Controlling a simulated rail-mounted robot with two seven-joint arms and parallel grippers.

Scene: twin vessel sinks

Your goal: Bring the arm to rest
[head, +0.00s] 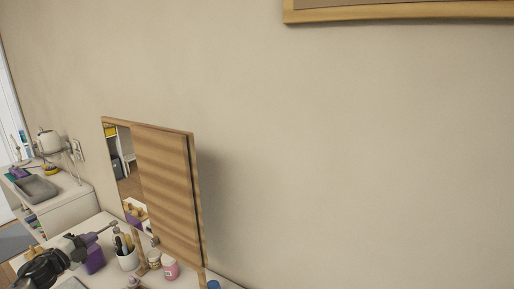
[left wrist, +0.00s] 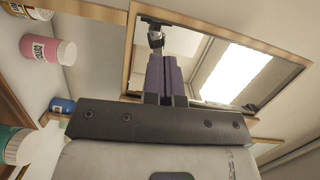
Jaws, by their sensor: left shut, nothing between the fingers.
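My left gripper (head: 94,237) is at the lower left in the head view, above the white counter and in front of the mirror. In the left wrist view its purple fingers (left wrist: 165,76) are closed together with nothing between them. My right gripper is in neither view.
The wall to the right is bare below a wooden frame (head: 400,14).

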